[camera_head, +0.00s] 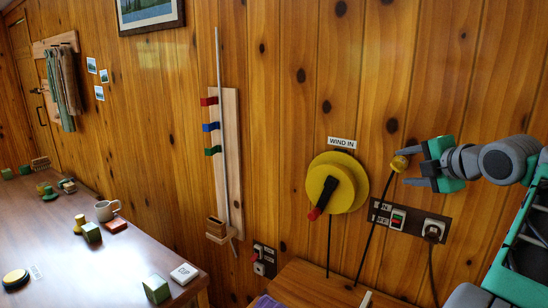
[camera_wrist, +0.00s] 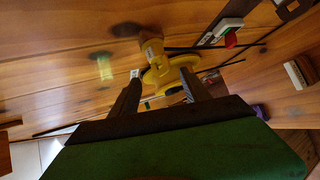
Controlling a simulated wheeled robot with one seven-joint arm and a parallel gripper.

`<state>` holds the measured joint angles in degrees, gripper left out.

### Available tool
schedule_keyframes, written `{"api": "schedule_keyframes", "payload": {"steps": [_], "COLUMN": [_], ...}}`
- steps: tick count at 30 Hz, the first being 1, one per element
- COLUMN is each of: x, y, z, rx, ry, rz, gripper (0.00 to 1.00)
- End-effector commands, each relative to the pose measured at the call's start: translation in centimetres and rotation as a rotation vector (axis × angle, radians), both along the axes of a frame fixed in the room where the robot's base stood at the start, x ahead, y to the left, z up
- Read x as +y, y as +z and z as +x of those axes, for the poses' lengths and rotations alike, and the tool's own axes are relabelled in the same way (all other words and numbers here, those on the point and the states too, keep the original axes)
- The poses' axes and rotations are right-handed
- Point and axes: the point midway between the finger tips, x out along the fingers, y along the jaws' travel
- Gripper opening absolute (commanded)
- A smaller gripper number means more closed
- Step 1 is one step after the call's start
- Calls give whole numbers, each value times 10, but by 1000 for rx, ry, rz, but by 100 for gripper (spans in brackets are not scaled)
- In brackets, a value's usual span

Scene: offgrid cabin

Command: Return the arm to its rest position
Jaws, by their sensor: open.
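My gripper (camera_head: 411,167) is at the right of the head view, its two dark fingers pointing left and spread apart. Nothing is held between the fingers.
A yellow wall wheel (camera_head: 349,181) with a red-tipped handle is left of my gripper, under a "WIND IN" sign. A switch panel (camera_head: 381,214) is just below. A wooden surface (camera_head: 310,285) lies lower down.

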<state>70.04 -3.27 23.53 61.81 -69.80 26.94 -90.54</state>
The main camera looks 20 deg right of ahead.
Motion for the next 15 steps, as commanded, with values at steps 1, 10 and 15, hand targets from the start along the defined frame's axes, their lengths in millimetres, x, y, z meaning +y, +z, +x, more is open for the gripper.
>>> {"api": "schedule_keyframes", "payload": {"steps": [1,10,15], "x": [29,238,327], "y": [-6,-133,-222], "z": [20,39,-38], "rx": [22,359,547], "ry": [-17,-463,-845], "rz": [100,862,1089], "gripper": [55,55,55]}}
